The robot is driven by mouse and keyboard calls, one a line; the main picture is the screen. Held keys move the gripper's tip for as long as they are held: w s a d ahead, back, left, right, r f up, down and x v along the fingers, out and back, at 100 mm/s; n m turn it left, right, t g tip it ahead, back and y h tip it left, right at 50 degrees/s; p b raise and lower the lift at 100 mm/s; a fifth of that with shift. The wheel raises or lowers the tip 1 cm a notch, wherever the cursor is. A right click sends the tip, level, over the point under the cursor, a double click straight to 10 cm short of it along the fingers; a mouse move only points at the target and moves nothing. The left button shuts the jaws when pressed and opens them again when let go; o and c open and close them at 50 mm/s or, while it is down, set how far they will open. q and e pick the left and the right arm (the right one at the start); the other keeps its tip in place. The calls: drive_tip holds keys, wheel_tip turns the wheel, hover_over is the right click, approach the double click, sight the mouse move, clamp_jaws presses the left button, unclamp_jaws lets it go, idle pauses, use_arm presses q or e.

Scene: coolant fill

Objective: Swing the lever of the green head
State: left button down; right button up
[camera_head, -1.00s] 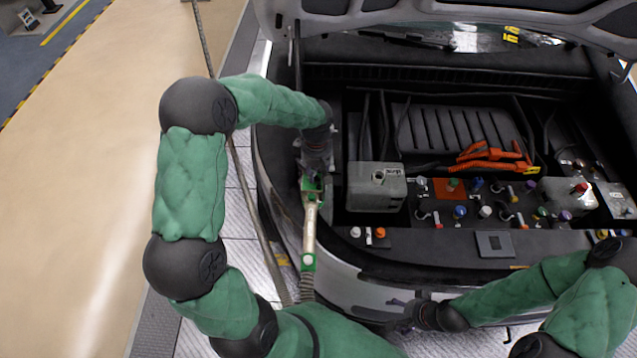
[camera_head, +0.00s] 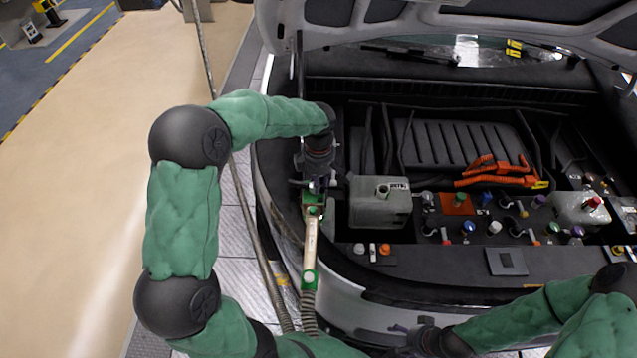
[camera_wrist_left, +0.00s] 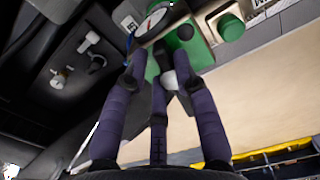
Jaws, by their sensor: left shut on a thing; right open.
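The green head (camera_head: 313,204) tops a pale handle (camera_head: 311,242) with a green collar and a ribbed hose, at the car's front left edge. In the left wrist view the green head (camera_wrist_left: 186,48) carries a round gauge (camera_wrist_left: 154,20) and a green knob (camera_wrist_left: 230,27). My left gripper (camera_head: 317,186) is over the head from above; its dark fingers (camera_wrist_left: 166,72) are shut around a small part with a pale rounded end, apparently the lever (camera_wrist_left: 168,79), mostly hidden between them. My right gripper (camera_head: 402,332) is open and empty near the front bumper, far from the head.
A grey reservoir (camera_head: 380,203) stands right of the head. Several coloured caps, orange connectors (camera_head: 497,172) and another tank (camera_head: 580,208) lie further right. The raised hood (camera_head: 400,14) is above. Open floor (camera_head: 90,190) lies left.

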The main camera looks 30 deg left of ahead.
use_arm(q)
drive_tip(key=shift+s+d+f, duration=0.25)
drive_tip(key=shift+s+f, duration=0.05)
drive_tip(key=shift+f, duration=0.05)
drive_tip(key=c, duration=1.1)
unclamp_jaws()
drive_tip(key=shift+d+r, duration=0.1)
drive_tip(key=shift+w+r, duration=0.1)
drive_tip(key=shift+r, duration=0.05)
drive_tip(key=shift+a+r, duration=0.15)
drive_tip(key=shift+a, duration=0.05)
drive_tip(key=shift+w+r, duration=0.1)
drive_tip(key=shift+r, duration=0.15)
wheel_tip(320, 180, up, 11)
drive_tip(key=shift+r, duration=0.15)
